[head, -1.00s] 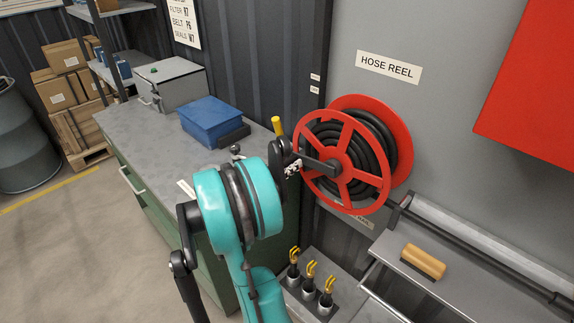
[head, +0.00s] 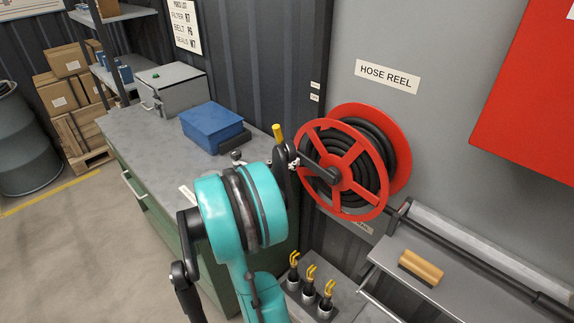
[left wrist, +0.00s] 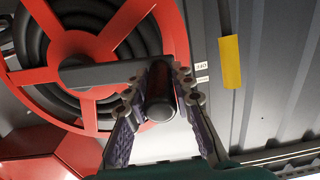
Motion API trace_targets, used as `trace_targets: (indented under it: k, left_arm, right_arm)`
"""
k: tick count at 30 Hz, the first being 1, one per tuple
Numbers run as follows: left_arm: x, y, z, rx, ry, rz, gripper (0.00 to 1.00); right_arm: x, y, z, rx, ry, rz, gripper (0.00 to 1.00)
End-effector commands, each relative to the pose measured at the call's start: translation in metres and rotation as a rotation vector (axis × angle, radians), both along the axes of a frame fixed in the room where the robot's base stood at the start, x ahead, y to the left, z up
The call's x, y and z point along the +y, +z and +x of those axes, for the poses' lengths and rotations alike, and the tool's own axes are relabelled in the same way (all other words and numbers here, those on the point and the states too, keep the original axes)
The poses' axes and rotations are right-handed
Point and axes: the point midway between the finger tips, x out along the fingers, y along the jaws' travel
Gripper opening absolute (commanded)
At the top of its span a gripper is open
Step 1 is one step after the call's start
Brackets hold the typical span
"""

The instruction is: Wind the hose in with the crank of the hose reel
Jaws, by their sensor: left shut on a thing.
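The red hose reel (head: 353,170) is mounted on the grey wall panel, with black hose (head: 345,137) wound on it. A black crank arm (head: 319,167) runs left from its hub; it also shows in the left wrist view (left wrist: 98,73). My left gripper (head: 293,162) is at the outer end of the crank. In the left wrist view its fingers are shut around the dark, round crank handle (left wrist: 160,107), whose end faces the camera. In the head view the handle is mostly hidden by the gripper. My right gripper is not in view.
A yellow-ended lever (head: 278,134) stands close behind my left gripper. A workbench (head: 165,125) with a blue box (head: 212,127) is at left. Below the reel, a shelf carries a wooden-backed block (head: 421,267); yellow-topped tools (head: 310,280) stand in cups. A red cabinet (head: 530,95) hangs at right.

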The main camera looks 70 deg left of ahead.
Motion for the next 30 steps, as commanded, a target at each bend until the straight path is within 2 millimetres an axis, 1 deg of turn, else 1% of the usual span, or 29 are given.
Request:
trace_targets:
  k: [1, 6, 14, 21, 29, 30]
  left_arm:
    - [-0.001, 0.01, 0.0, 0.015, 0.001, 0.037, 0.0]
    - [-0.006, 0.03, 0.003, 0.085, 0.001, 0.184, 0.0]
    - [-0.018, 0.057, 0.009, 0.19, 0.0, 0.407, 0.0]
    - [-0.035, 0.079, 0.017, 0.286, 0.001, 0.608, 0.0]
    - [-0.058, 0.096, 0.028, 0.28, -0.001, 0.599, 0.0]
    - [-0.062, 0.098, 0.029, 0.289, -0.001, 0.618, 0.0]
  right_arm:
    - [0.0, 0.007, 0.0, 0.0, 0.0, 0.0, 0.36]
    - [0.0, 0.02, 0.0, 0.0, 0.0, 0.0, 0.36]
    - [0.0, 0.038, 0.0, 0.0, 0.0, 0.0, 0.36]
    - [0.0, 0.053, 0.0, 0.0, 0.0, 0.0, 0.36]
    - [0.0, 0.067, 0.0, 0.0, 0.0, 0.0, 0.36]
    - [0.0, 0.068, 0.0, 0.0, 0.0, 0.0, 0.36]
